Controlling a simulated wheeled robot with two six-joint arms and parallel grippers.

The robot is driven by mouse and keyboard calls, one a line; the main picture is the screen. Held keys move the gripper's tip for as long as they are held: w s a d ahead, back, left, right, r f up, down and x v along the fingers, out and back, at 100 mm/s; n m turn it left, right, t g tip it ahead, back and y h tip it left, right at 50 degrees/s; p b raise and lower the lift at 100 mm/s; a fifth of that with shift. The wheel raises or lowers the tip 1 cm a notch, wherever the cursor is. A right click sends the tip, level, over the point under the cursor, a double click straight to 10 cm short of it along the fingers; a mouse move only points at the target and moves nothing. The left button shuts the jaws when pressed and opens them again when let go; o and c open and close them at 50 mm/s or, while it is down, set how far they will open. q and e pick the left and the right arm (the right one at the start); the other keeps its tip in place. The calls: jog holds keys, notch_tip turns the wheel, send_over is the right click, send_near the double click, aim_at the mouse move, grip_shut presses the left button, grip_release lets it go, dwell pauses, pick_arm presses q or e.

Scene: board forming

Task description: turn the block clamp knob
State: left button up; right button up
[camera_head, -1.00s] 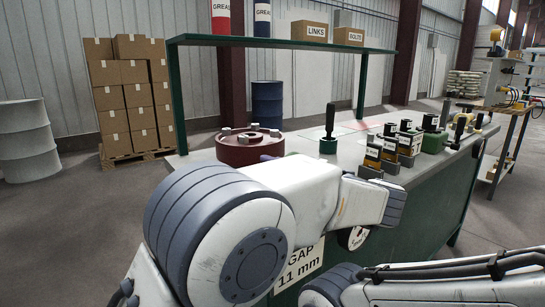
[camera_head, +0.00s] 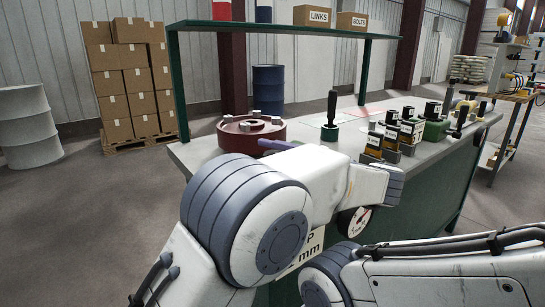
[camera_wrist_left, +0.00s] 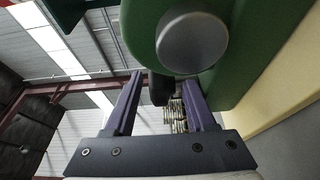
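In the left wrist view a large green body (camera_wrist_left: 240,45) with a round grey end (camera_wrist_left: 192,40) fills the top. I cannot tell for certain whether this is the block clamp and its knob. My left gripper (camera_wrist_left: 162,82) has its two purple fingers apart, below the grey end. A dark part (camera_wrist_left: 160,90) shows between the fingertips; contact cannot be told. In the head view only a purple piece, apparently a finger (camera_head: 277,144), shows behind my left arm. A green-based black handle (camera_head: 331,115) stands upright on the bench. My right gripper is out of view.
A maroon ring-shaped part (camera_head: 240,136) sits at the bench's left end. Several labelled blocks (camera_head: 411,128) and a green tool (camera_head: 436,130) stand to the right. A dial (camera_head: 357,221) and a gap sign (camera_head: 312,247) are on the front.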

pick_arm(q)
jog(key=shift+d, duration=0.25)
